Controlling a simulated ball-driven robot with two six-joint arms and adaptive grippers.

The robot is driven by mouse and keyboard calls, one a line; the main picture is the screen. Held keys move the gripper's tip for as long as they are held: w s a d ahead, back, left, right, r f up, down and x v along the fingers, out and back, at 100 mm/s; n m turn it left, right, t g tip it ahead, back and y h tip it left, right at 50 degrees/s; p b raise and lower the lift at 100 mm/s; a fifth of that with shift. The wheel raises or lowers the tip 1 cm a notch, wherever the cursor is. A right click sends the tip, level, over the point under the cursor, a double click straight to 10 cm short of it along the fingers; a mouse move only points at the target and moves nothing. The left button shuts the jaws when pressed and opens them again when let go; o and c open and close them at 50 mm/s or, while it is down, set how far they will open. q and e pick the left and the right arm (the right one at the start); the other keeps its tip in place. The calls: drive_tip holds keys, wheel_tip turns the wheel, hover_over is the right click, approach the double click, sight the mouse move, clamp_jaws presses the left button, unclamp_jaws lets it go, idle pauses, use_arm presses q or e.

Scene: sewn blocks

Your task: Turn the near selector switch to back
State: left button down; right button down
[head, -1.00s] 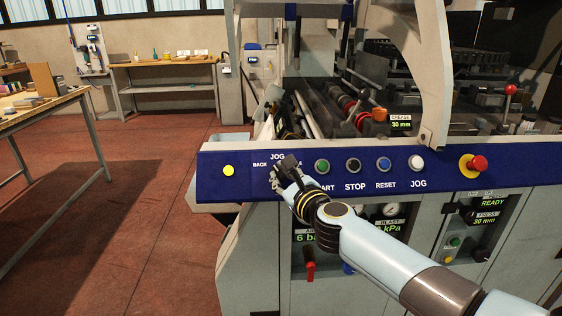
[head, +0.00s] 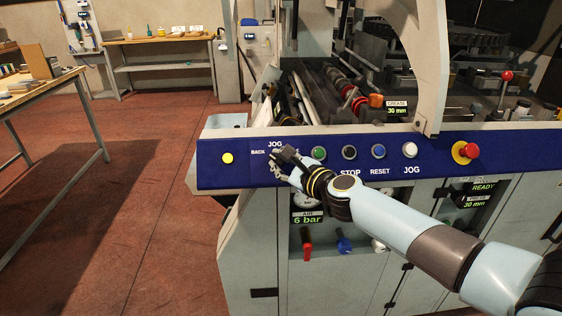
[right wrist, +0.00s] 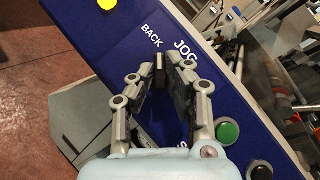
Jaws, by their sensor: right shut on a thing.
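The near selector switch is a black knob (right wrist: 159,70) on the blue control panel (head: 212,177). In the right wrist view it stands between my right fingertips, with its upper end close to the word BACK and the word JOG to its right. My right gripper (head: 281,163) is shut on this knob; its fingers also show in the right wrist view (right wrist: 160,76). In the head view the gripper hides most of the knob and the label to its right. My left gripper is not in view.
A yellow lamp (head: 227,158) is left of the switch. Green (head: 319,153), black (head: 350,152), blue (head: 378,151) and white (head: 410,150) buttons run to the right, then a red emergency stop (head: 469,151). A workbench (head: 62,77) stands at left. The floor between is clear.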

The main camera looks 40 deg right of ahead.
drive_tip(key=c, duration=1.3)
unclamp_jaws()
drive_tip(key=shift+w, duration=0.1)
drive_tip(key=shift+c, duration=0.2)
